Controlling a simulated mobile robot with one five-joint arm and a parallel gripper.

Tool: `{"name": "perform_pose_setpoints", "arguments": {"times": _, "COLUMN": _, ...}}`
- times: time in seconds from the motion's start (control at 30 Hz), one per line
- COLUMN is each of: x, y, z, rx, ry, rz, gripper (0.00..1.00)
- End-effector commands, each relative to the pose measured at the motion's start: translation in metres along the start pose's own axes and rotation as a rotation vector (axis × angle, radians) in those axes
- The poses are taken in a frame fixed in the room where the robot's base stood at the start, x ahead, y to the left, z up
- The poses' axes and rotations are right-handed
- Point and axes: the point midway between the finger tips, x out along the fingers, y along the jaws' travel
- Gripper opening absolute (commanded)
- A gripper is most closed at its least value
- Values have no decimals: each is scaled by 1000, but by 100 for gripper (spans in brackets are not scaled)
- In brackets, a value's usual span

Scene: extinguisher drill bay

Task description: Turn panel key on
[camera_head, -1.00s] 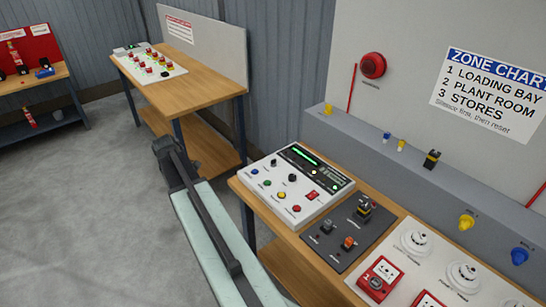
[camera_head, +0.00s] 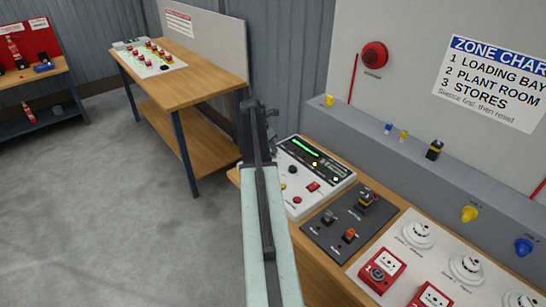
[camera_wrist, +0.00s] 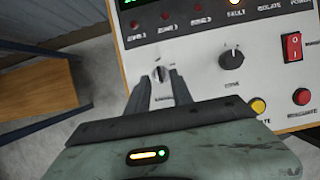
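The white control panel (camera_head: 325,172) sits on the wooden bench, its left part hidden behind my arm in the head view. It also shows in the wrist view (camera_wrist: 205,55), with a small metallic key switch (camera_wrist: 159,73) at its left. My gripper (camera_wrist: 157,82) points at this switch, its two dark fingertips apart with the switch visible between and just beyond them. I cannot tell whether they touch it. In the head view the fingertips are hard to make out at the end of my arm.
Right of the switch are a black rotary knob (camera_wrist: 232,57), a red rocker switch (camera_wrist: 292,46), a yellow button (camera_wrist: 258,106) and a red button (camera_wrist: 301,97). A dark switch plate (camera_head: 350,222) and red call point (camera_head: 381,270) lie nearer. Another bench (camera_head: 205,82) stands at the back left.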

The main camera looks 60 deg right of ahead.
Motion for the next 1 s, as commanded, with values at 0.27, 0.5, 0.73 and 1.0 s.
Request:
{"name": "perform_pose_setpoints", "arguments": {"times": 0.27, "x": 30, "y": 0, "z": -1, "rx": -1, "ry": 0, "rz": 0, "gripper": 27}}
{"name": "perform_pose_setpoints", "arguments": {"times": 0.5, "x": 28, "y": 0, "z": 0, "rx": 0, "ry": 0, "rz": 0, "gripper": 5}}
{"name": "perform_pose_setpoints", "arguments": {"times": 0.73, "x": 28, "y": 0, "z": 0, "rx": 2, "ry": 0, "rz": 0, "gripper": 0}}
{"name": "perform_pose_setpoints", "arguments": {"times": 1.0, "x": 29, "y": 0, "z": 2, "rx": 54, "ry": -1, "rz": -22, "gripper": 0}}
